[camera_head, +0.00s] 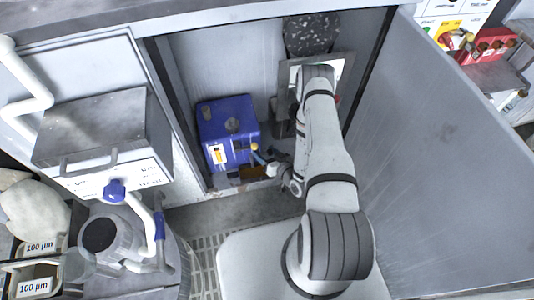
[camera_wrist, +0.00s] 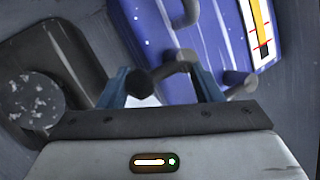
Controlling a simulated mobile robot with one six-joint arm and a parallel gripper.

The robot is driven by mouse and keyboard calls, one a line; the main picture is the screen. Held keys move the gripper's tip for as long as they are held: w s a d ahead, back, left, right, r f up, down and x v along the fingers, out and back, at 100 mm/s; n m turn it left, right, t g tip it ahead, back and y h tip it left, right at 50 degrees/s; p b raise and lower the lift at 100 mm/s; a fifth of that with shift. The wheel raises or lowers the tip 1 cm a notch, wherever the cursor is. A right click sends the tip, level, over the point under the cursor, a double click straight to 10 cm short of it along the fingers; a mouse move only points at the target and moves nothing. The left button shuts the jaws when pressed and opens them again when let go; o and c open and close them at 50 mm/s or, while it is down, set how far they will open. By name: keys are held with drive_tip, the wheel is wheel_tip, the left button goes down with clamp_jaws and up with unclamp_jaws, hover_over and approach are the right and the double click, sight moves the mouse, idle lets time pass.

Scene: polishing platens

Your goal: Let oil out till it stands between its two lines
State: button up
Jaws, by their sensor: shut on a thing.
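The blue oil tank (camera_head: 228,117) stands inside the open cabinet, and its speckled side fills the top of the wrist view (camera_wrist: 215,35). Its upright sight gauge (camera_head: 217,154) is on the front face. In the wrist view the gauge (camera_wrist: 261,30) shows a yellow-orange band beside white, with red lines; the exact oil level is hard to read. My gripper (camera_head: 268,161) is at the tank's lower right front. In the wrist view its blue fingers are shut on a grey valve handle (camera_wrist: 180,60). Oil flow is not visible.
A small brown tray (camera_head: 253,174) lies below the tank front. The open cabinet door (camera_head: 440,150) stands close to my arm's right. A grey polishing unit (camera_head: 100,130) stands left of the opening. A dark speckled cylinder (camera_head: 312,35) is at the back.

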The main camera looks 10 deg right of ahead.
drive_tip(key=o, duration=0.9)
drive_tip(key=shift+o, duration=0.2)
drive_tip(key=p+v, duration=0.2)
drive_tip(key=v, duration=0.5)
drive_tip(key=shift+s+d, duration=0.2)
drive_tip(key=shift+s, duration=0.15)
drive_tip(key=shift+s, duration=0.1)
